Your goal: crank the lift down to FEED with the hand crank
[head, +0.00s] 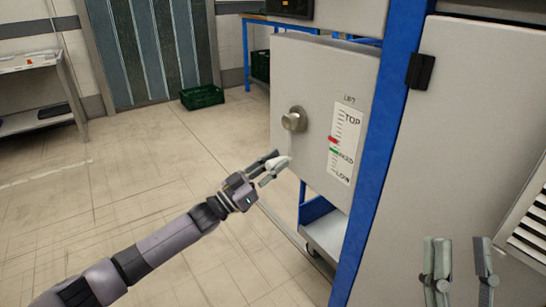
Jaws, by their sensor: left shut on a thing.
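The grey lift panel (283,75) carries a round metal crank hub (294,119). My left gripper (272,168) is below the hub, shut on the crank handle; its fingers hide most of the handle, and the crank arm is hard to make out. To the right of the hub is a white LIFT scale (344,143) with TOP above, FEED in the middle and LOW at the bottom. A red pointer (333,140) sits a little above the green mark (334,150) at FEED. My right gripper (460,268) is open and empty at the lower right.
A blue post (378,165) stands right of the lift panel, with a large grey cabinet (480,120) beside it. A green crate (202,97) lies on the floor by the strip curtain (150,50). A grey shelf cart (35,122) stands far left. The floor between is clear.

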